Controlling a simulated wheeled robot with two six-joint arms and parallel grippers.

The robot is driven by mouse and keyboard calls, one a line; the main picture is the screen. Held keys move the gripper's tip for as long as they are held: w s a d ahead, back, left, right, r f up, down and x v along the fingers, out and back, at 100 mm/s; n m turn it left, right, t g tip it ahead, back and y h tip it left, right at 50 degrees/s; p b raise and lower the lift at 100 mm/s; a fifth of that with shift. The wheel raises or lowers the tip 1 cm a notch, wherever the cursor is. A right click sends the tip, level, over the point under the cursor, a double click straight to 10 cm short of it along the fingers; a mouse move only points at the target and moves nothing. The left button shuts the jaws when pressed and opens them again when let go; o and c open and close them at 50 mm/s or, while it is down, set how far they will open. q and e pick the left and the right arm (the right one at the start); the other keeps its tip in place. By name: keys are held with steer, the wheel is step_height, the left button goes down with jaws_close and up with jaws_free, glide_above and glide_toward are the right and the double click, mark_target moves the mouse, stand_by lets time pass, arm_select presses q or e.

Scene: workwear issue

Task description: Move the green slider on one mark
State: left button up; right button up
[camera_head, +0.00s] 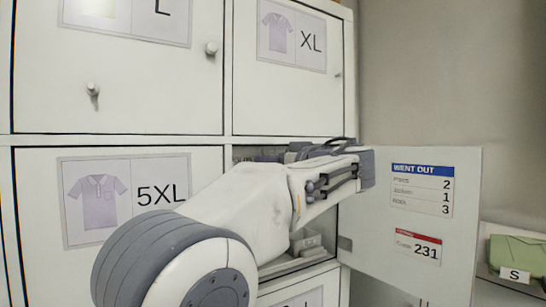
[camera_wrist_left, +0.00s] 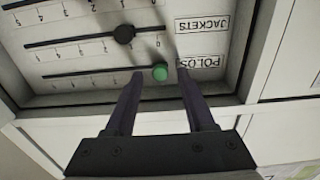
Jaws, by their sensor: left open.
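The green slider (camera_wrist_left: 160,72) is a round green knob on a dark slot in the left wrist view. It stands at the end of its slot next to the POLOS label (camera_wrist_left: 201,61), which appears upside down. My left gripper (camera_wrist_left: 160,76) is open, with one finger on each side of the green knob. Whether either finger touches it I cannot tell. In the head view my left gripper (camera_head: 300,152) reaches into the open compartment, and the arm hides the slider there. My right gripper is not in view.
A black knob (camera_wrist_left: 123,34) sits on the neighbouring slot, by the JACKETS label (camera_wrist_left: 202,24). The open compartment door (camera_head: 440,190) stands to the right of my arm and carries a WENT OUT list (camera_head: 422,189). Closed locker doors (camera_head: 110,65) surround the opening. A green garment (camera_head: 518,256) lies at far right.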

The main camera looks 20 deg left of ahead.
arm_select(q)
steer(key=shift+w+a, duration=0.1)
jaws_close()
stand_by(1.4)
